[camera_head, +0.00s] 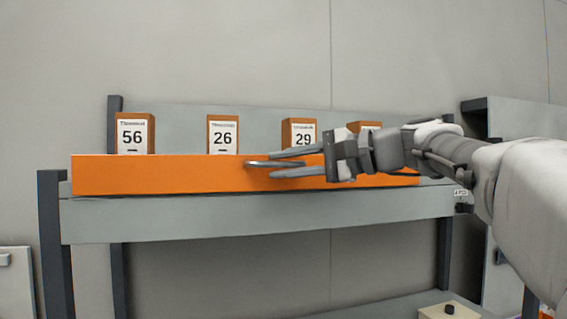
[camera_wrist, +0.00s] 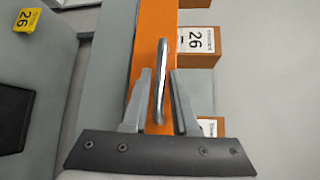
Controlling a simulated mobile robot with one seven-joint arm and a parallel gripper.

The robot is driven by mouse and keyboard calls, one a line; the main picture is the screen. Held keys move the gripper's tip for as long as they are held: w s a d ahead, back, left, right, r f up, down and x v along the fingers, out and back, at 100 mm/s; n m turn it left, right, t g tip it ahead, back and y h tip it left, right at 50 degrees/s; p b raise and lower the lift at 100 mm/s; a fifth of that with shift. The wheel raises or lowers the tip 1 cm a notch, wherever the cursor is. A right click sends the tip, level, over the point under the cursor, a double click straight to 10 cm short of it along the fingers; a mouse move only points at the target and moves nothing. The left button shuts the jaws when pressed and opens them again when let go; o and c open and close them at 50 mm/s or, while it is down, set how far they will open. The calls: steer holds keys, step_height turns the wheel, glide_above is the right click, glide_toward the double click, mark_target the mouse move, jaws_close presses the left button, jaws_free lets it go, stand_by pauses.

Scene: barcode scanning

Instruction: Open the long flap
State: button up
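The long orange flap (camera_head: 170,174) stands upright along the front of the grey shelf, and it also shows in the wrist view (camera_wrist: 154,30). A metal bar handle (camera_head: 262,163) sits on the flap's face; in the wrist view the handle (camera_wrist: 160,80) runs lengthwise between my fingers. My gripper (camera_head: 272,163) reaches in from the right at the handle. In the wrist view my gripper (camera_wrist: 160,85) is open, with a finger on each side of the handle and visible gaps to both.
Boxes numbered 56 (camera_head: 135,134), 26 (camera_head: 222,135) and 29 (camera_head: 299,132) stand behind the flap, with another partly hidden by my arm. A grey shelf edge (camera_head: 250,216) runs below the flap. A box with a black button (camera_head: 449,310) sits lower right.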

steer(key=shift+c, duration=0.3)
jaws_close()
steer(key=shift+f+b, duration=0.15)
steer(key=shift+b, duration=0.15)
